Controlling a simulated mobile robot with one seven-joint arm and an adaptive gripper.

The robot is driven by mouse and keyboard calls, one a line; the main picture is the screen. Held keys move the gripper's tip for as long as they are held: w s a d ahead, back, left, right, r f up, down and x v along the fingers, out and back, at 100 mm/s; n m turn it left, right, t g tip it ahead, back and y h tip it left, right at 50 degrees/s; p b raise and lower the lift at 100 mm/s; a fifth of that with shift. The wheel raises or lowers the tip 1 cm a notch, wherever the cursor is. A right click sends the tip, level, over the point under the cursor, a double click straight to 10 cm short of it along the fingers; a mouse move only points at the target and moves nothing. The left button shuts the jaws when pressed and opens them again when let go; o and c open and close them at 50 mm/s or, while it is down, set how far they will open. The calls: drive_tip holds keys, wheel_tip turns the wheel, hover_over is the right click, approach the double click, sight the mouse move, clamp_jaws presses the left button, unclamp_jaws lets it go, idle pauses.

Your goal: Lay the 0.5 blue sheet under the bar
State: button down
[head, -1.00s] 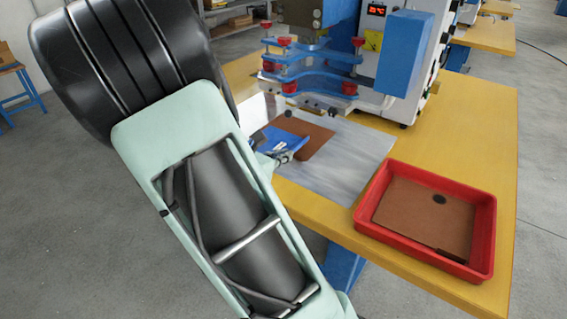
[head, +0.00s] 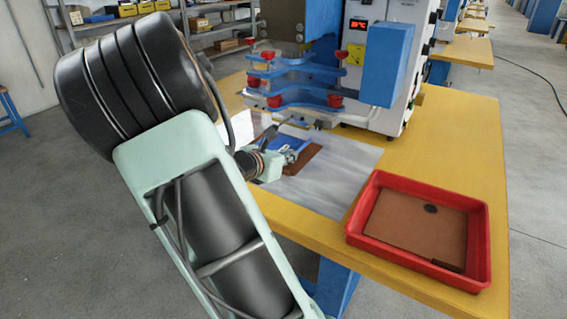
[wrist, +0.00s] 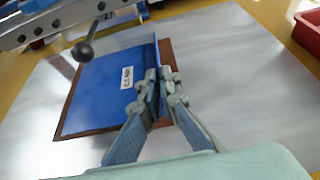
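The blue sheet (wrist: 112,82) has a white label (wrist: 127,77) and an upturned edge on its right in the wrist view. It lies over a brown sheet (wrist: 85,143), whose border shows around it; I cannot tell whether they touch everywhere. My gripper (wrist: 160,85) is shut on the upturned edge. In the head view, my gripper (head: 291,154) partly hides the blue sheet (head: 277,142) and the brown sheet (head: 303,160). The metal bar (wrist: 55,22) runs across the upper left of the wrist view, beyond the blue sheet; under the press it also shows in the head view (head: 285,113).
A dark ball-ended rod (wrist: 85,50) hangs close to the blue sheet's far side. A red tray (head: 361,232) holding a brown piece stands at the right. The plate between is clear.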

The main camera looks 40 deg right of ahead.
drive_tip(key=d, duration=0.1)
drive_tip(key=w+d, duration=0.1)
drive_tip(key=shift+d+f+b, duration=0.1)
drive_tip(key=shift+d+b, duration=0.2)
drive_tip(key=shift+w+d+f+b, duration=0.1)
drive_tip(key=shift+d+f+b, duration=0.05)
drive_tip(key=shift+f+b, duration=0.9)
drive_tip(key=shift+f, duration=0.05)
drive_tip(key=shift+f, duration=0.15)
idle(0.4)
drive_tip(key=c, duration=2.1)
unclamp_jaws()
drive_tip(key=shift+r+p, duration=1.25)
drive_tip(key=shift+r, duration=0.45)
drive_tip(key=shift+s+a+r+p, duration=0.15)
drive_tip(key=shift+s+a+p, duration=0.35)
drive_tip(key=shift+a, duration=0.75)
drive_tip(key=shift+s+a+r+p, duration=0.2)
drive_tip(key=shift+s+a+p, duration=0.3)
drive_tip(key=shift+a, duration=0.8)
drive_tip(key=shift+s+a+r+p, duration=0.15)
drive_tip(key=shift+s+a+p, duration=0.3)
drive_tip(key=shift+a, duration=0.8)
